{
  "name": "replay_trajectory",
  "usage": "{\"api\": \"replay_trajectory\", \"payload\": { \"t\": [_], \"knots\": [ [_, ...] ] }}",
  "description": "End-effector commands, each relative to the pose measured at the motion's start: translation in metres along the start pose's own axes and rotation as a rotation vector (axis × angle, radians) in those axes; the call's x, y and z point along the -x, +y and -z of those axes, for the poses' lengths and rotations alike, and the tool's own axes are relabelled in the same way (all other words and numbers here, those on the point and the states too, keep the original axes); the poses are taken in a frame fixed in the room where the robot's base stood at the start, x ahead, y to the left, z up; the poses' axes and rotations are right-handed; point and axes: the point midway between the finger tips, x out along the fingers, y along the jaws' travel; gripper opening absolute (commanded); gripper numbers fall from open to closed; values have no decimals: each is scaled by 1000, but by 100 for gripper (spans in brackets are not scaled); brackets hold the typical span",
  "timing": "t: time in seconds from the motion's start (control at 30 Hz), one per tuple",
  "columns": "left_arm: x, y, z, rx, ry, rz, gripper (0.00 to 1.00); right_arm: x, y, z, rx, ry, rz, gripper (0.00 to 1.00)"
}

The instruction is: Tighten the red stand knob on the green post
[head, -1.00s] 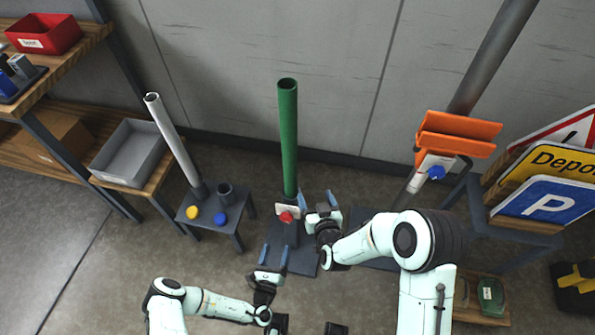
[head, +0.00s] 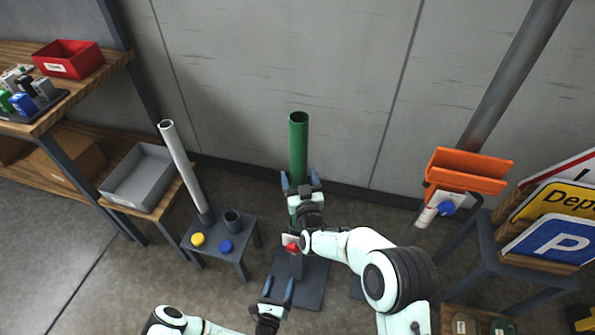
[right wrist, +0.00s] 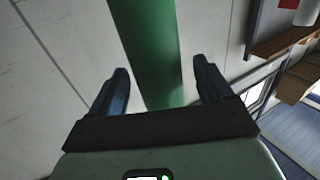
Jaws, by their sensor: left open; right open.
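The green post (head: 298,150) stands upright in a dark stand (head: 312,285) at the centre of the head view. The red knob (head: 292,248) sits low on the stand, on its front side. My right gripper (head: 299,178) is open, its fingers on either side of the post above the knob. In the right wrist view the green post (right wrist: 148,50) passes between the open blue fingers, and no grip on it shows. My left gripper (head: 279,290) is open and empty, below and slightly left of the red knob. My right wrist hides part of the lower post.
A small table (head: 232,232) at left bears a white post (head: 183,165), a yellow knob (head: 198,239) and a blue knob (head: 226,246). At right are an orange holder (head: 468,168) and several road signs (head: 555,235). A grey bin (head: 140,178) stands far left.

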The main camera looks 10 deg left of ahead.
Motion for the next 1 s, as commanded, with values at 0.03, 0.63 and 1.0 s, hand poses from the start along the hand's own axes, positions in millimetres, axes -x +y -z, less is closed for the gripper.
{"api": "replay_trajectory", "payload": {
  "t": [0.03, 0.63, 1.0],
  "knots": [
    [0, 0, 0, 0, 0, 0, 76, -7, 0, 0, 0, 1, -1, 80],
    [0, 0, 0, 0, 0, 0, 76, -28, 1, 0, 0, -1, -1, 73],
    [-2, -1, 0, -41, 0, 2, 76, -28, 1, 0, 0, -1, -1, 0]
  ]
}}
